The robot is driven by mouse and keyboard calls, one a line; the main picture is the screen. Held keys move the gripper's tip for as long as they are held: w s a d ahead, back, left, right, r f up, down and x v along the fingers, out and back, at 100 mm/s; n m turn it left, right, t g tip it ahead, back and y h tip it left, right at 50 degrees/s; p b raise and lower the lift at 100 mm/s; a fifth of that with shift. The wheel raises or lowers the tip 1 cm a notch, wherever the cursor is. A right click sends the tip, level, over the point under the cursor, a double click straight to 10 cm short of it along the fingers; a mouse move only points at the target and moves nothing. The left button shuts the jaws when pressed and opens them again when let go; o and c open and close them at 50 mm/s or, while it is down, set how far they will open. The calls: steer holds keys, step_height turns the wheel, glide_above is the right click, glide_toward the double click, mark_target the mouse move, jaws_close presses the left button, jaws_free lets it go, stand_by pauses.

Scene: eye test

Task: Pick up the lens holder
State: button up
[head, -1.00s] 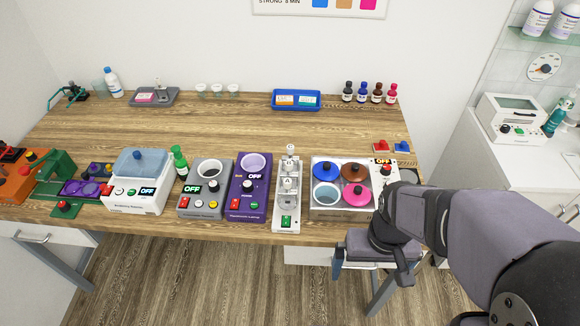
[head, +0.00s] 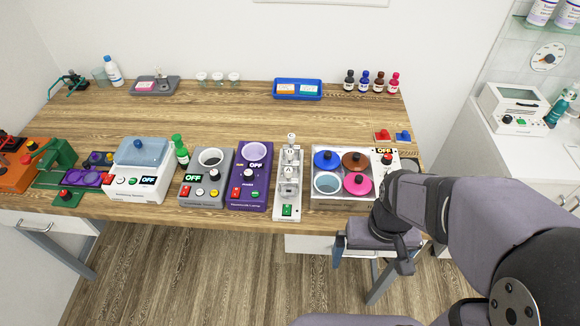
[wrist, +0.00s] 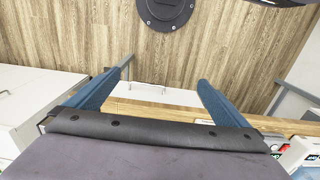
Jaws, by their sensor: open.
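I cannot tell for certain which thing is the lens holder. A small dark stand with a teal curved arm (head: 66,82) is at the table's back left corner. A white upright device with stacked clear parts (head: 289,180) stands at the front of the table, right of the middle. My gripper (head: 374,256) is low at the table's front right edge, apart from both. In the wrist view its two blue fingers (wrist: 164,76) are spread with nothing between them. The floor and a white drawer front lie beyond them.
Along the front stand a white blue-lidded box (head: 140,175), a grey heater (head: 207,178), a purple unit (head: 250,178) and a four-pot warmer (head: 334,201). Several bottles (head: 371,82) and a blue tray (head: 297,97) are at the back. The table's middle is clear.

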steer(key=c, duration=1.5)
steer(key=shift+w, duration=0.1)
steer(key=r+n+t+y+b, duration=0.1)
steer(key=r+n+t+b, duration=0.2)
steer(key=b, duration=0.4)
glide_above(290, 152)
steer(key=s+d, duration=0.1)
steer(key=s, duration=0.2)
steer(key=f+t, duration=0.1)
steer(key=shift+w+p+x, duration=0.2)
steer(key=shift+p+x, duration=1.9)
steer(key=shift+x, duration=1.65)
